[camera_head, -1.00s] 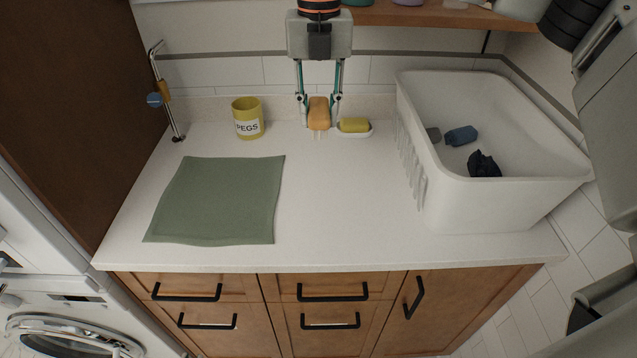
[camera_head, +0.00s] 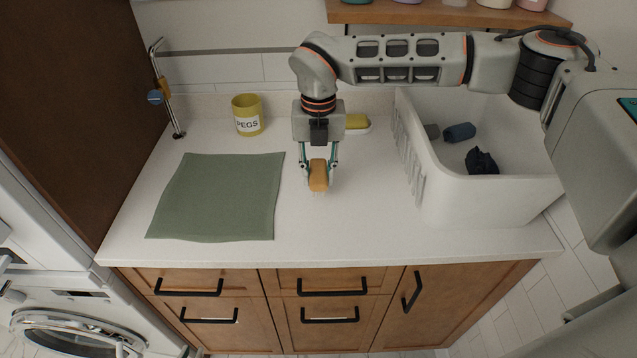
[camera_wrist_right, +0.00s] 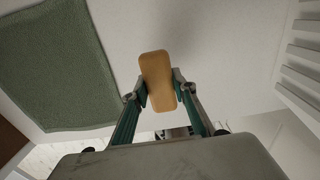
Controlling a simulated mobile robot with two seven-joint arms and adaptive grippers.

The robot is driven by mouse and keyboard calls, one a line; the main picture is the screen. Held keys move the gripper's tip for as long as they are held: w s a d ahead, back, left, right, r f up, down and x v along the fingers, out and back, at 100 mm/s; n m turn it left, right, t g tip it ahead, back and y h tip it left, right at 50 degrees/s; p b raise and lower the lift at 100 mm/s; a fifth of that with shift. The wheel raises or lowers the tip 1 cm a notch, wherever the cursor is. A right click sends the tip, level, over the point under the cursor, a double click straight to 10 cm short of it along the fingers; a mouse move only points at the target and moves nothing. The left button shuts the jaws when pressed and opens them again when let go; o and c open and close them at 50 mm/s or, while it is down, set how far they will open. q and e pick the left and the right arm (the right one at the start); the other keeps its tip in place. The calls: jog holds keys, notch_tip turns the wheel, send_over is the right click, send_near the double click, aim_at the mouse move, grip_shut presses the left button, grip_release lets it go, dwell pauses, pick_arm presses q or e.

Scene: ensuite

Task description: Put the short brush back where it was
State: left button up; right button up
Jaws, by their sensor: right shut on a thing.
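The short brush (camera_head: 318,175) has an orange-tan wooden back with pale bristles under it. My right gripper (camera_head: 319,180), on the arm from the right, is shut on the brush and holds it above the counter, right of the green cloth (camera_head: 217,197). In the right wrist view the brush (camera_wrist_right: 158,80) sits between the fingertips (camera_wrist_right: 161,92). The bristles are hidden there. My left gripper is not in view.
A yellow sponge (camera_head: 356,120) in a white dish lies behind my gripper, partly hidden. A yellow PEGS pot (camera_head: 247,115) stands at the back left, near a tap (camera_head: 167,95). A white basket (camera_head: 480,205) with dark cloths is at the right. The front counter (camera_head: 350,235) is clear.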

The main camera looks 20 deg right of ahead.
aim_at(319, 171)
notch_tip(319, 171, down, 4)
jog(key=shift+r, duration=0.25)
jog(key=shift+f, duration=0.15)
jog(key=o, duration=1.1)
jog(key=shift+c, duration=0.2)
jog(key=shift+r, duration=0.25)
notch_tip(319, 171, up, 12)
jog(key=shift+f+b, duration=0.15)
jog(key=shift+b, duration=0.45)
